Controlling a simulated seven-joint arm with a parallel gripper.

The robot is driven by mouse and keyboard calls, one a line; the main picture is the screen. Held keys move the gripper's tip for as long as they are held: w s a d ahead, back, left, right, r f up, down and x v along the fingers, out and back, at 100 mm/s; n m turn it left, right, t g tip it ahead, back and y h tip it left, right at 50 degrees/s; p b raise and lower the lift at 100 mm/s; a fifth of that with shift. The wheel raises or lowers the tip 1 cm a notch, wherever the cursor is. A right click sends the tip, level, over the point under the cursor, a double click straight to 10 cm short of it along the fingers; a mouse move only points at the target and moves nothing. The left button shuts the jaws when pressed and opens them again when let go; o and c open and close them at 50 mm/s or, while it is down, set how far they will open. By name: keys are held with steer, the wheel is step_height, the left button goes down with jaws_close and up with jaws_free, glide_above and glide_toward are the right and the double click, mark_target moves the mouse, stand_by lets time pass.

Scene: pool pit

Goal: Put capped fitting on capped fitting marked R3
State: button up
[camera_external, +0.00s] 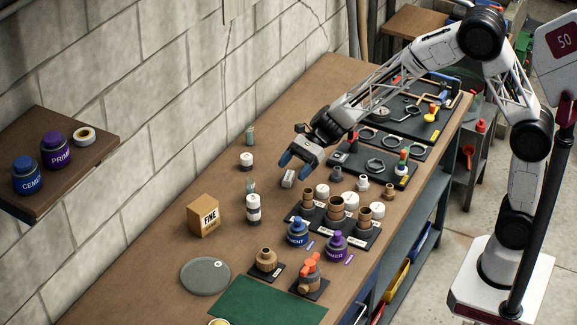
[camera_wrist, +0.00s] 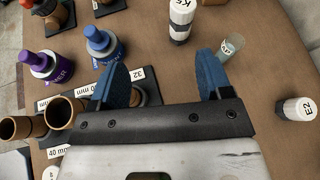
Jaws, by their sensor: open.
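My gripper (camera_external: 292,165) is open, with its blue fingers apart above the bench. In the wrist view, the gap between the fingers (camera_wrist: 165,65) shows only bare bench. A white-and-black capped fitting (camera_external: 246,161) stands to its left; it also shows in the wrist view, marked E2 (camera_wrist: 298,109). A taller stack of white-and-black capped pieces (camera_external: 253,208) stands nearer the camera; in the wrist view it (camera_wrist: 180,20) bears a mark starting with K, partly cut off. No R3 mark is readable.
A clear vial (camera_wrist: 232,46) stands between these fittings. A cardboard box (camera_external: 203,215) is at left. Blue (camera_external: 297,232) and purple (camera_external: 336,244) bottles and a black tray of brown sockets (camera_external: 336,207) stand nearby.

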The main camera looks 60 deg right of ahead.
steer(key=s+d+r+n+h, duration=0.4)
steer(key=s+d+n, duration=0.2)
steer(key=s, duration=0.8)
steer(key=s+d+r+n+h, duration=0.4)
steer(key=s+d+n, duration=0.3)
steer(key=s, duration=0.6)
steer(key=s+d+r+n+h, duration=0.4)
steer(key=s+d, duration=0.5)
steer(key=s, duration=0.5)
steer(key=shift+s+n+g+h, duration=0.3)
steer(key=shift+n+g, duration=0.1)
steer(key=shift+n, duration=0.8)
